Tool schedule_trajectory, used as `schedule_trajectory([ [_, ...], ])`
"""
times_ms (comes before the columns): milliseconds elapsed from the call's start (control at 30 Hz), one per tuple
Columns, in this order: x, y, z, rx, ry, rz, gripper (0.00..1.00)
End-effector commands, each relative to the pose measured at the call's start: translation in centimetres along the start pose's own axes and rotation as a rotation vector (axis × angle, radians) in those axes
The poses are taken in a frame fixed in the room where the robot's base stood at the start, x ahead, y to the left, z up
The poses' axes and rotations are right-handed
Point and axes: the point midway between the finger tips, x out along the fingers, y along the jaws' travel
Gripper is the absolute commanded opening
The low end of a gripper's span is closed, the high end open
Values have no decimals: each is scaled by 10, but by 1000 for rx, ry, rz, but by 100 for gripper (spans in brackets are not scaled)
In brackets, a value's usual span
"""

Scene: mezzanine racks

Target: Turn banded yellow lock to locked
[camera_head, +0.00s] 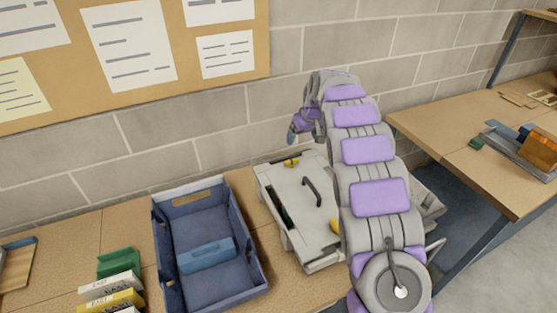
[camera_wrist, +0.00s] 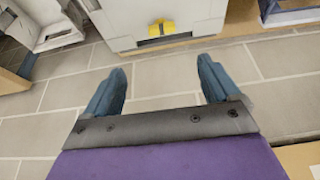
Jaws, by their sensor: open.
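A pale grey case (camera_head: 300,195) with a black handle (camera_head: 312,190) lies on the bench. One yellow lock (camera_head: 291,162) sits at its back edge near the wall. A second yellow lock (camera_head: 335,226) is partly hidden behind my arm. In the wrist view a yellow lock (camera_wrist: 162,28) shows on the edge of the case (camera_wrist: 205,14), with a dark strip beside it. I cannot tell its banding or position clearly. My gripper (camera_head: 294,133) is above the back edge of the case. Its fingers are open and empty in the wrist view (camera_wrist: 162,66), apart from the lock.
A block wall (camera_head: 220,130) stands close behind the case. A blue bin (camera_head: 160,240) with a blue item inside is left of the case. Green and labelled boxes (camera_head: 110,285) are further left. Another bench (camera_head: 460,150) stands at right across a gap.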

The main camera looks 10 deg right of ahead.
Motion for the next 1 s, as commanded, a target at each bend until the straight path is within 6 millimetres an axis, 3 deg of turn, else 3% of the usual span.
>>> schedule_trajectory([
  [267, 26, 1, -1, -3, 1, -4, 89],
  [700, 106, 0, -1, -3, 1, -4, 89],
  [1000, 149, 0, -1, -3, 2, -4, 89],
])
